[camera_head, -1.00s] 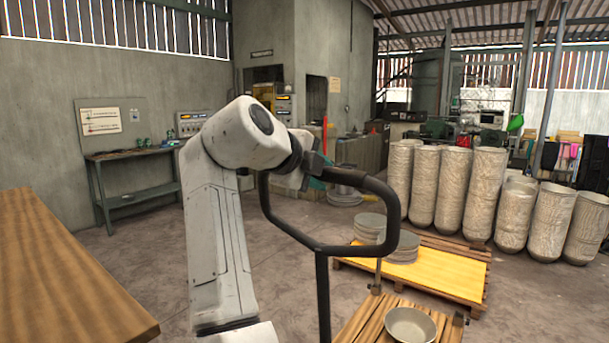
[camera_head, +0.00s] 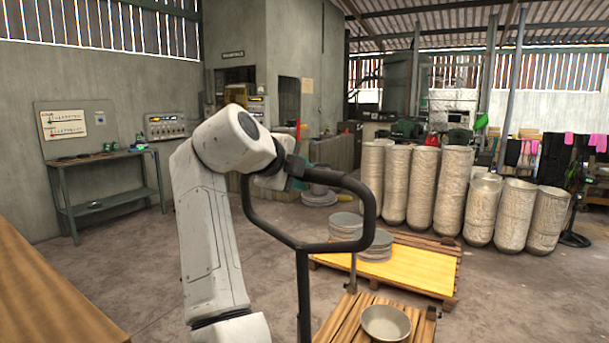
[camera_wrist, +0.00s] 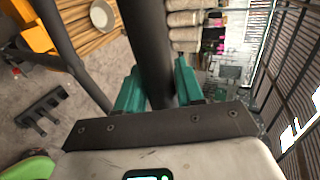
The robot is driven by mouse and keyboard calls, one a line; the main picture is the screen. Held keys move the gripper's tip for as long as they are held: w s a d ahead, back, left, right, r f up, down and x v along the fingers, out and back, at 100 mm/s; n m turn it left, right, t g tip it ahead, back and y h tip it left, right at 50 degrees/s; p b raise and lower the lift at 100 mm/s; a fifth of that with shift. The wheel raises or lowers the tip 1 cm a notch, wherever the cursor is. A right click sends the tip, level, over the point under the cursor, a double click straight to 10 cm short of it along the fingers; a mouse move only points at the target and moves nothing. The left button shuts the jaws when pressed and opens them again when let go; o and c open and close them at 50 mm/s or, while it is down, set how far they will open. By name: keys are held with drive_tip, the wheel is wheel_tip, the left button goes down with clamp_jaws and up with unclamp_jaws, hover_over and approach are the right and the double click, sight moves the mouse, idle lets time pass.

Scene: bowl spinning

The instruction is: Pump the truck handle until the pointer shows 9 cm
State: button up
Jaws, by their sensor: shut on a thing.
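The truck handle (camera_head: 301,244) is a dark loop on an upright bar, in the middle of the head view. My gripper (camera_wrist: 158,88) has teal fingers, one on each side of the dark handle bar (camera_wrist: 148,45) in the wrist view, and is shut on it. In the head view my arm reaches to the loop's upper left side and hides most of the gripper. A wooden-slatted load with a metal bowl (camera_head: 386,322) on it stands beyond the handle at the bottom. I cannot make out a pointer or a centimetre scale.
A yellow-topped pallet (camera_head: 425,268) with stacked grey discs (camera_head: 347,226) stands behind the load. Tall rough cylinders (camera_head: 448,190) line the right side. A wooden tabletop (camera_head: 45,290) fills the lower left, and a workbench (camera_head: 108,180) stands by the wall. Bare floor lies between them.

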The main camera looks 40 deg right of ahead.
drive_tip(key=s+a+f+b, duration=0.1)
drive_tip(key=s+a+b, duration=0.1)
drive_tip(key=a, duration=0.8)
drive_tip(key=shift+s+a+f, duration=0.15)
drive_tip(key=shift+s+f, duration=0.05)
drive_tip(key=shift+s, duration=0.7)
drive_tip(key=s+a+f+b, duration=0.1)
drive_tip(key=a, duration=0.3)
drive_tip(key=s+a+f+b, duration=0.1)
drive_tip(key=s+a, duration=0.1)
drive_tip(key=a, duration=0.2)
drive_tip(key=s+a+f+b, duration=0.1)
drive_tip(key=a+b, duration=0.1)
drive_tip(key=a, duration=0.2)
drive_tip(key=shift+s+a+f, duration=0.1)
drive_tip(key=shift+s+f, duration=0.15)
drive_tip(key=shift+s, duration=0.05)
drive_tip(key=shift+a, duration=0.1)
drive_tip(key=s+a+f+b, duration=0.1)
drive_tip(key=s+a+f, duration=0.1)
drive_tip(key=a, duration=0.3)
drive_tip(key=s+a+f+b, duration=0.2)
drive_tip(key=a+f, duration=0.1)
drive_tip(key=a, duration=0.2)
drive_tip(key=shift+a, duration=0.4)
drive_tip(key=shift+s+a+f, duration=0.1)
drive_tip(key=shift+s+a, duration=0.1)
drive_tip(key=shift+a, duration=0.1)
